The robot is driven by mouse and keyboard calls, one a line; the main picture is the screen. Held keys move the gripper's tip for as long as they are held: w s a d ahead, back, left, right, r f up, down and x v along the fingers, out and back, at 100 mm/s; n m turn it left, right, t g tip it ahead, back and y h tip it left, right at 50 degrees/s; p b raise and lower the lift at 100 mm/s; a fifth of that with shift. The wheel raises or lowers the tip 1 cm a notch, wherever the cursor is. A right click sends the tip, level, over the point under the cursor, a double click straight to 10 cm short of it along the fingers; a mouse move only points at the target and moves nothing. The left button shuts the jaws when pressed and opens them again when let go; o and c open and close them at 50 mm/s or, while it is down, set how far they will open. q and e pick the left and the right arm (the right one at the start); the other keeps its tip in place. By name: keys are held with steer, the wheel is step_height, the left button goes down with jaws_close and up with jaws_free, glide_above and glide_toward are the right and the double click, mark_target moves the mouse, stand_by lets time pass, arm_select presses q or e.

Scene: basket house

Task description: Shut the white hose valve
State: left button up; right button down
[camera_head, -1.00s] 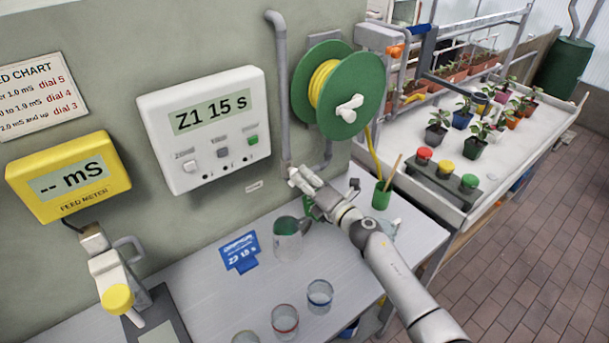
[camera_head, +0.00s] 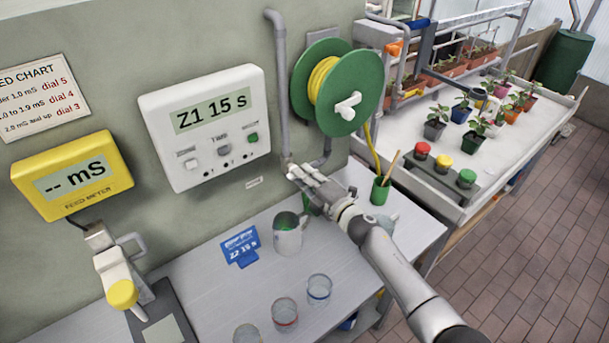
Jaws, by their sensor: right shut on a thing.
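My right gripper (camera_head: 308,181) reaches in from the lower right to the foot of the grey wall pipe (camera_head: 283,120), below the hose reel. It is shut on a small pale part at the pipe, which I take to be the white hose valve. The fingers and wrist cover most of it, so its handle position cannot be read. The green hose reel (camera_head: 352,84) hangs on the wall above, with yellow hose and a white crank. My left gripper is not in view.
Below the gripper, the grey bench (camera_head: 205,283) holds a jug (camera_head: 288,238), a blue card (camera_head: 240,248) and several glasses. A green pot (camera_head: 380,191) with sticks stands right of my wrist. A white timer box (camera_head: 205,125) hangs left of the pipe.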

steer(key=shift+a+r, duration=0.1)
steer(key=shift+r, duration=0.1)
steer(key=c, duration=1.5)
jaws_free()
steer(key=shift+c, duration=0.2)
steer(key=shift+f, duration=0.1)
steer(key=shift+f, duration=0.1)
steer(key=v, duration=1.2)
steer(key=shift+w, duration=0.1)
